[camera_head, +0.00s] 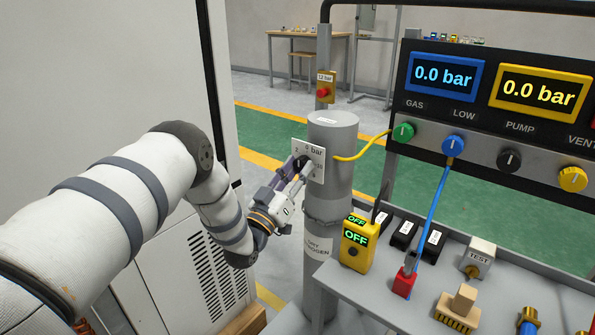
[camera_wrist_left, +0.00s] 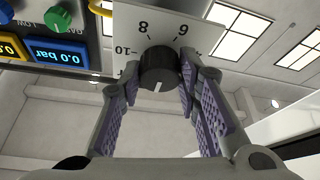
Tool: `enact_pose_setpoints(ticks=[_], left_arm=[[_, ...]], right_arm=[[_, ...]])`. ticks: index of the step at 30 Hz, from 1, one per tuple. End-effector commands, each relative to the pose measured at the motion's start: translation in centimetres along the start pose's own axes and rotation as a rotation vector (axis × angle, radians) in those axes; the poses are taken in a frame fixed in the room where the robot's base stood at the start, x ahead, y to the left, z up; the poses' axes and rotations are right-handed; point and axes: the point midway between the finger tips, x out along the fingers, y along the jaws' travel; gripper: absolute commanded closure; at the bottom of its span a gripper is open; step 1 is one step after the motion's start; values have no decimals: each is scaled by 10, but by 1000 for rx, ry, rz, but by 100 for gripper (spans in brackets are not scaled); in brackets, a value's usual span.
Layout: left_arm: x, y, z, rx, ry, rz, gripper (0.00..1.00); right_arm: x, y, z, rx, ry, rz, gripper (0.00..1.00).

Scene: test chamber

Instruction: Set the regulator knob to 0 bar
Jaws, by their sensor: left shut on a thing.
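The black regulator knob (camera_wrist_left: 158,66) sits on a white dial plate (camera_wrist_left: 178,22) and shows in the left wrist view, which looks upside down. The numbers 6, 8 and 10 show along the plate. A white mark on the knob points toward the picture's bottom, away from those numbers. My left gripper (camera_wrist_left: 160,76) is shut on the knob, one finger at each side. In the head view, my left gripper (camera_head: 299,168) reaches the dial plate (camera_head: 318,150) on the grey cylinder; "0 bar" is legible at its top. The rest of the scale is partly hidden there. My right gripper is not in view.
The grey cylinder (camera_head: 333,135) stands beside a post with a red button (camera_head: 324,91). A yellow hose (camera_head: 360,153) runs to the panel. The bench (camera_head: 350,286) carries a yellow meter (camera_head: 357,243) reading OFF. A large cabinet (camera_head: 120,70) is at left.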

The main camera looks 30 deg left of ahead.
Motion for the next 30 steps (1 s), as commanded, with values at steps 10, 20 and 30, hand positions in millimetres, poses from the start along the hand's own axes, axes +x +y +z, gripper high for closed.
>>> enact_pose_setpoints(ticks=[10, 20, 30], left_arm=[[1, 0, -2, 2, 6, 0, 49], [-5, 0, 0, 0, 1, -1, 49], [-90, -1, 0, 0, -1, -3, 49]], right_arm=[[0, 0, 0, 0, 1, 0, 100], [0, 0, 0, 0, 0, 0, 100], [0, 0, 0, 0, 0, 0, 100]])
